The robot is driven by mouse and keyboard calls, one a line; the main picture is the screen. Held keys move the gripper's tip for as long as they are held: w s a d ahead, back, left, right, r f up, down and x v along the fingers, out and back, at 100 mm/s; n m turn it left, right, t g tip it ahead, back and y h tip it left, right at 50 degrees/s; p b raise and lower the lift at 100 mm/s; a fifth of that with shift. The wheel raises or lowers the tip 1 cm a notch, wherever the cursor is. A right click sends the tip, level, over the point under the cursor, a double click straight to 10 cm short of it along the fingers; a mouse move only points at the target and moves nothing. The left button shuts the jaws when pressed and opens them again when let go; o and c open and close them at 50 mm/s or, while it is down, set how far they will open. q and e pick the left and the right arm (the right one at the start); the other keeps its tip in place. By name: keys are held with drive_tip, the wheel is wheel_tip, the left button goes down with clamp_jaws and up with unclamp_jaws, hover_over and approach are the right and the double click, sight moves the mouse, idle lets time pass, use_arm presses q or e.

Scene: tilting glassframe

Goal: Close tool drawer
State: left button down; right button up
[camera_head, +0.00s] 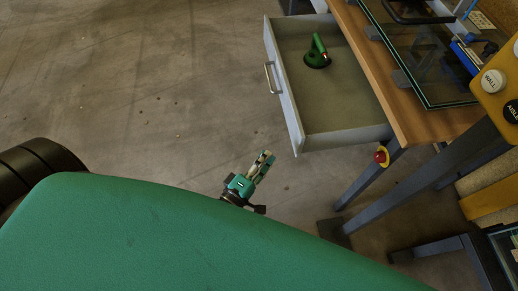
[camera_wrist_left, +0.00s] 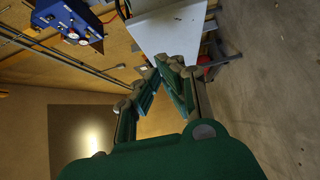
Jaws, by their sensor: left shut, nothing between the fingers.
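The tool drawer (camera_head: 340,142) is pulled out from the wooden workbench (camera_head: 372,62) in the head view. Its pale front panel (camera_head: 285,92) faces left and carries a metal handle (camera_head: 270,78). A green tool with a round base (camera_head: 317,60) sits inside the drawer. My left gripper (camera_head: 266,160) is below and left of the drawer's near front corner in the head view, apart from the handle. In the left wrist view its fingers (camera_wrist_left: 162,64) converge and hold nothing. A pale panel (camera_wrist_left: 168,28), probably the drawer, shows beyond them. My right gripper is out of view.
A glass pane in a dark frame (camera_head: 425,55) lies on the workbench. A red button (camera_head: 381,157) sits by the bench leg. A blue box (camera_wrist_left: 68,20) shows in the left wrist view. The concrete floor left of the drawer is clear.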

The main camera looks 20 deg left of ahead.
use_arm(q)
drive_tip(key=w+d, duration=0.1)
drive_tip(key=w, duration=0.1)
drive_tip(key=w+d, duration=0.1)
drive_tip(key=w, duration=0.1)
drive_tip(key=w+d, duration=0.2)
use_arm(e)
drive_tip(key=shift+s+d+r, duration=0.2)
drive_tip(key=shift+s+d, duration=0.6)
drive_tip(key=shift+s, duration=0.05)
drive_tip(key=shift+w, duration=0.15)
